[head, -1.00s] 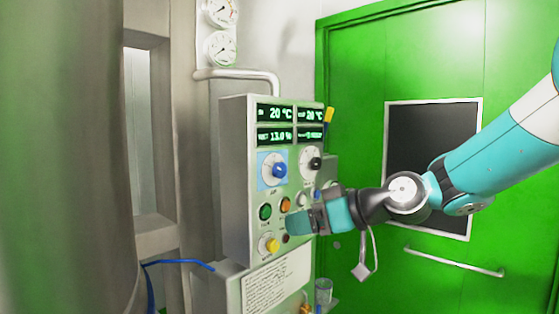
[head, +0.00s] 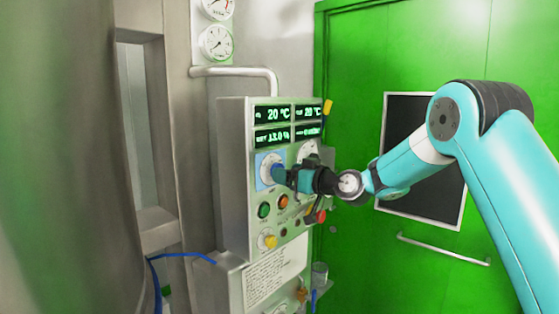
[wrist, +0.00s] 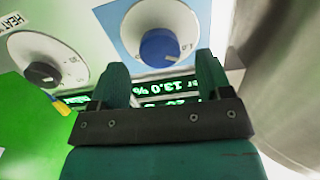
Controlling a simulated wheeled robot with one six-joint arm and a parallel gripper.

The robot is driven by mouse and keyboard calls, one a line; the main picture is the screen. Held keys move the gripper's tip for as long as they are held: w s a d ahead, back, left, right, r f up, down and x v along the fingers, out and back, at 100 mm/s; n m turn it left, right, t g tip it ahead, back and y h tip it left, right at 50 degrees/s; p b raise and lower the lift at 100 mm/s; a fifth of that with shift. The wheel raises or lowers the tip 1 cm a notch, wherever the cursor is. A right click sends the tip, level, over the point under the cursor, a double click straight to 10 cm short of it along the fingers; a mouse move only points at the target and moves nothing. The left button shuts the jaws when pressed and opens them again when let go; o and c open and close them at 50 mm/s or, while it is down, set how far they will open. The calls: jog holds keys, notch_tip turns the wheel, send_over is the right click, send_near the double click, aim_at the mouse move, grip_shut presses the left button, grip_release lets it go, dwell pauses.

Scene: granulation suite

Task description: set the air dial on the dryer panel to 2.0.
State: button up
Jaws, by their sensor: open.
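The air dial (head: 265,162) is a white disc with a blue knob on a light-blue square of the dryer panel (head: 233,190). In the wrist view the blue knob (wrist: 160,47) appears upside down with its scale around it; I cannot read its setting. My gripper (head: 284,175) is open at the dial and hides part of it in the head view. In the wrist view my gripper's two fingers (wrist: 160,66) lie to either side of the knob, with the knob just beyond their tips. I cannot see contact.
A second dial with a black knob (wrist: 42,73), marked HEAT, sits beside the air dial. Green displays (head: 272,114) are above. A green button (head: 264,210), an orange one (head: 283,202) and a yellow knob (head: 270,241) are below. A green door (head: 350,60) stands behind.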

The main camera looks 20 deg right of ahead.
jog(key=shift+p+x, duration=0.6)
jog(key=shift+x, duration=1.3)
jog(key=c, duration=0.9)
